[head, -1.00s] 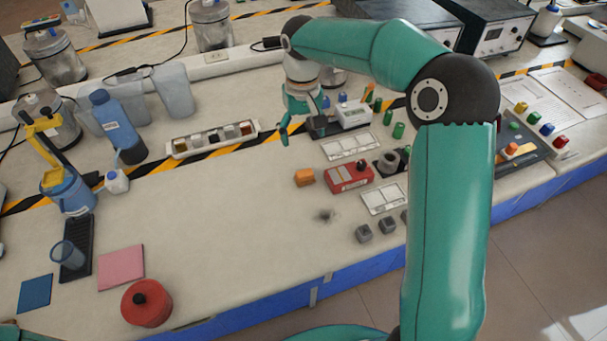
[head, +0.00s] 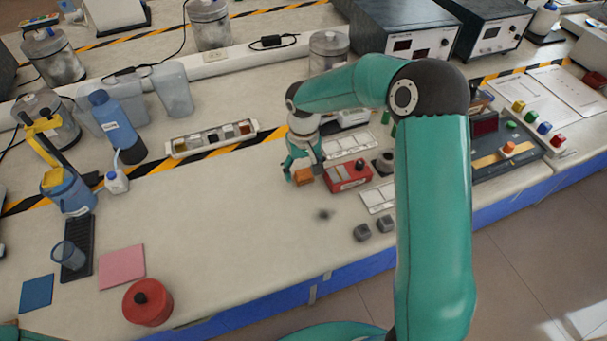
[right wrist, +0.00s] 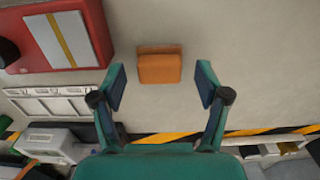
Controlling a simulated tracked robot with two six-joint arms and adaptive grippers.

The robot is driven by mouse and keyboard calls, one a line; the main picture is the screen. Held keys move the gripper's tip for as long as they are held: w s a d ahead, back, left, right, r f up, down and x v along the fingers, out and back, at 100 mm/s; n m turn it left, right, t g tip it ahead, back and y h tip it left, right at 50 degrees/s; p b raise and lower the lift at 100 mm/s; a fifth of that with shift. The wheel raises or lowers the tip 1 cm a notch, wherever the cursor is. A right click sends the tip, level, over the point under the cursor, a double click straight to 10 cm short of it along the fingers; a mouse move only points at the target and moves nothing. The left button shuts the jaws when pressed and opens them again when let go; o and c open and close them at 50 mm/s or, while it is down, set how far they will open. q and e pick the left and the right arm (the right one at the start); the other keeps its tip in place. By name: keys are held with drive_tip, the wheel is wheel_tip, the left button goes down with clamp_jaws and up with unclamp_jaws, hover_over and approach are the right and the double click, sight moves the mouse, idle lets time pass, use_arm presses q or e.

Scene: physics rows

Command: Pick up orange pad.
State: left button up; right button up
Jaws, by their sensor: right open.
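The orange pad (head: 304,177) is a small block lying on the bench, left of a red box with a dark knob (head: 348,176). In the right wrist view the orange pad (right wrist: 160,67) sits just beyond and between the fingertips, apart from both. My right gripper (head: 303,170) is over the pad in the head view and partly hides it. In the right wrist view my right gripper (right wrist: 161,82) is open with nothing between its fingers. My left gripper is not in view.
The red box (right wrist: 65,35) is close beside the pad. Grey cubes (head: 372,229) lie nearer the bench's front edge. A tray of small blocks (head: 210,141) stands behind, to the left. A red round container (head: 147,303) and pink sheet (head: 122,267) are at front left. The middle bench is clear.

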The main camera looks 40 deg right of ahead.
sight(304, 172)
drive_tip(key=c, duration=1.2)
drive_tip(key=shift+r, duration=0.1)
wheel_tip(304, 172, up, 20)
drive_tip(key=shift+f, duration=0.1)
drive_tip(key=o, duration=0.4)
drive_tip(key=shift+c, duration=1.6)
drive_tip(key=shift+s, duration=0.1)
